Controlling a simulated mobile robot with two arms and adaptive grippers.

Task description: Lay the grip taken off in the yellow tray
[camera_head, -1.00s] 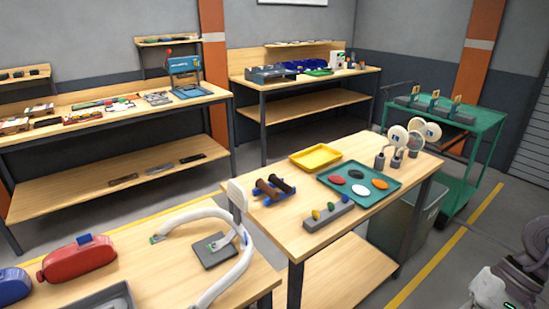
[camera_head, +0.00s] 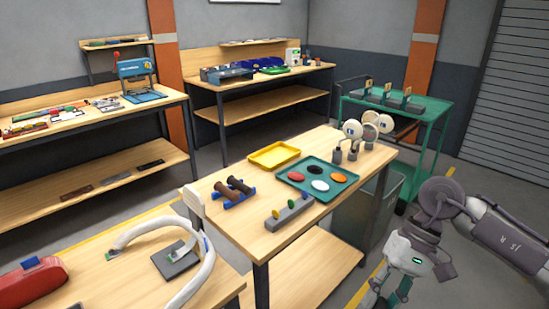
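The yellow tray (camera_head: 259,163) lies empty at the back of the middle wooden table. Two dark cylindrical grips, one brown (camera_head: 226,192) and one darker (camera_head: 240,186), lie side by side on a blue rack (camera_head: 233,204) in front of the tray. I cannot tell which grip, if any, has been taken off something. My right gripper (camera_head: 391,297) hangs at the lower right, off the table's right side, with its fingers apart and nothing seen between them. Its tips are close to the bottom edge of the picture. My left gripper is not in view.
A green tray (camera_head: 342,190) with coloured discs lies right of the yellow tray. A grey block with coloured knobs (camera_head: 290,214) stands in front. White round-headed tools (camera_head: 352,130) stand behind. A white curved tube (camera_head: 208,268) is on the left table. A green cart (camera_head: 437,125) stands at the back right.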

